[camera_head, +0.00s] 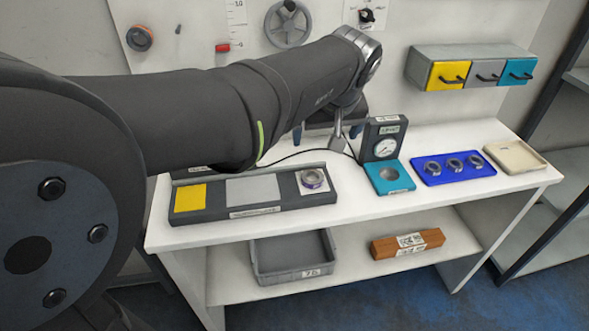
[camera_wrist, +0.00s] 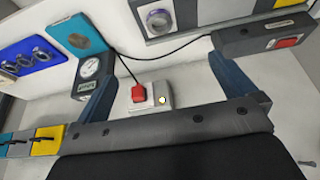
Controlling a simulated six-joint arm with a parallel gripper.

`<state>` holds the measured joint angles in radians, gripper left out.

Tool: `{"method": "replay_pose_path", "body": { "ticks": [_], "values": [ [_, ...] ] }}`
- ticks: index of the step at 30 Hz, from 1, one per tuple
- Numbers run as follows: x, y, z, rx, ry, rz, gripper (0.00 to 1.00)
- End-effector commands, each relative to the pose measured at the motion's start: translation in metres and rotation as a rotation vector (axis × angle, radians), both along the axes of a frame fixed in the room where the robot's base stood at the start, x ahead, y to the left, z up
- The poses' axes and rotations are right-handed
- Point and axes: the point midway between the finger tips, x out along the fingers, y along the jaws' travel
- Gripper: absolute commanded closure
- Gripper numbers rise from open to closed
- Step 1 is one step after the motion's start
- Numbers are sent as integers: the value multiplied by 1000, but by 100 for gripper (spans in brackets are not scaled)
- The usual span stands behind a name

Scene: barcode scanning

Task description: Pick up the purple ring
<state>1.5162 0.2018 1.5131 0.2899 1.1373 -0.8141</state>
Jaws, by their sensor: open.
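The purple ring (camera_head: 312,179) lies on the white square at the right end of a dark three-section tray (camera_head: 240,211). In the wrist view the ring (camera_wrist: 158,19) shows near the top edge, on its pale square. My gripper (camera_head: 327,132) is at the back of the white table, behind and above the ring, partly hidden by my own arm in the head view.
A dial gauge (camera_head: 384,149) with a teal base stands right of the tray. Further right are a blue tray (camera_head: 430,179) of metal rings and a beige tray (camera_head: 520,158). The wrist view shows a red plug (camera_wrist: 138,93) with a cable and a dark box (camera_wrist: 240,40) with a red window.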

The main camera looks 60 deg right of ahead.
Motion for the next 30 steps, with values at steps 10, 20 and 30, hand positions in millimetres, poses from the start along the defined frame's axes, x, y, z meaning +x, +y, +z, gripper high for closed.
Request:
{"method": "replay_pose_path", "body": {
  "ticks": [10, 20, 30],
  "values": [
    [-7, 7, 23, 0, 0, 0, 0],
    [-6, 7, 22, 0, 0, 1, 19],
    [4, 2, 12, 34, 13, -62, 19]
  ]
}}
